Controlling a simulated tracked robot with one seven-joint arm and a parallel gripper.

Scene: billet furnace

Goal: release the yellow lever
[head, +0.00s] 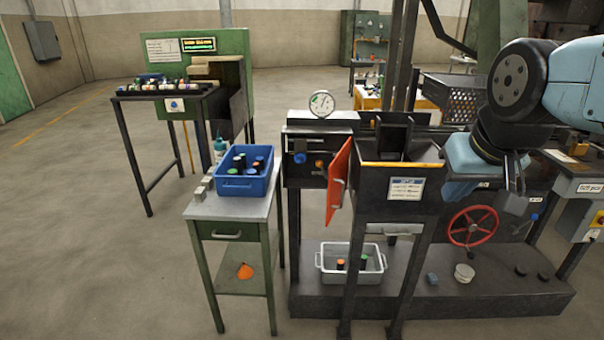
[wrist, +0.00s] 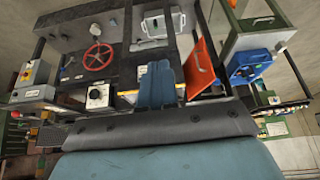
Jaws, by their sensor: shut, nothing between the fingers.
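My gripper (head: 514,190) hangs at the right in the head view, in front of the dark machine and above the red handwheel (head: 473,226). It is shut and empty. In the wrist view its two blue-grey fingers (wrist: 161,72) lie close together. No clear yellow lever shows. A small orange-yellow knob (head: 320,164) sits on the dark front panel below the gauge (head: 322,102), beside a blue knob (head: 300,158). My gripper is well to the right of both. A blue-handled lever (head: 533,217) shows right of the handwheel.
An orange door (head: 339,180) stands open beside the dark hopper (head: 399,164) with a yellow front lip. A blue crate (head: 242,185) holds several cylinders on the green side table (head: 205,208). A grey bin (head: 351,262) stands on the lower shelf. Open floor lies at the left.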

